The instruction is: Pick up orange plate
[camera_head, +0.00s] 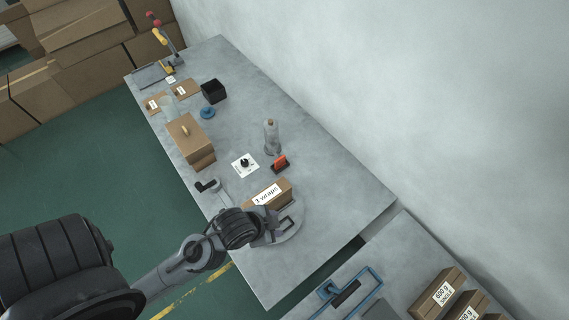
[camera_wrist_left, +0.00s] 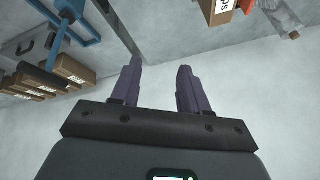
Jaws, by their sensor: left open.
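The orange plate (camera_head: 280,162) is a small piece that sits in a dark holder on the grey table. A bit of orange also shows at the top edge of the left wrist view (camera_wrist_left: 246,6). My left gripper (camera_head: 276,222) is near the table's front end, beyond the box marked "3 wraps" from the plate and apart from it. In the left wrist view its purple fingers (camera_wrist_left: 160,78) stand apart with nothing between them. My right gripper is not in view.
The "3 wraps" cardboard box (camera_head: 268,194) lies between my gripper and the plate. A clear bottle (camera_head: 271,138) and a white card with a black knob (camera_head: 245,165) are close to the plate. A second table (camera_head: 400,262) holds a blue frame (camera_head: 350,291) and boxes.

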